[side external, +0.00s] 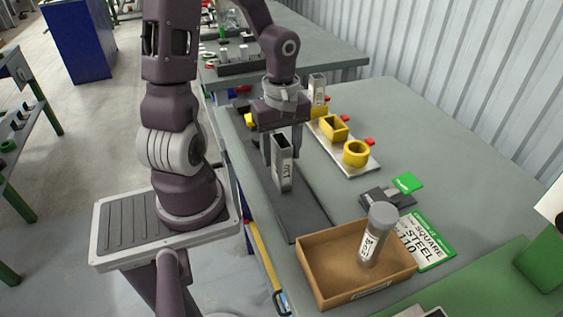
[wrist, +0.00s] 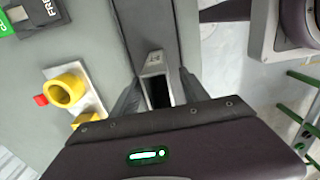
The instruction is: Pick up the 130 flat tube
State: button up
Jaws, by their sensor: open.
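A grey rectangular hollow steel tube (side external: 283,172) stands upright on a dark grey mat (side external: 305,213). Its side label seems to end in 30 or similar, but it is too small to read surely. My gripper (side external: 282,150) is open, with its fingers down on either side of this tube's upper part. In the wrist view, the tube (wrist: 154,68) stands between the two fingers (wrist: 158,92), with its dark open top near my palm. I cannot tell whether either finger touches it.
A cardboard box (side external: 325,275) holds a leaning round grey tube (side external: 372,238). A plate with yellow holders (side external: 356,153) lies right of the mat, with another rectangular tube (side external: 317,90) at its far end. A green SQUARE STEEL card (side external: 428,240) lies beside the box.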

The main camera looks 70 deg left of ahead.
jog(key=shift+f, duration=0.8)
grip_shut()
jog(key=shift+r, duration=0.1)
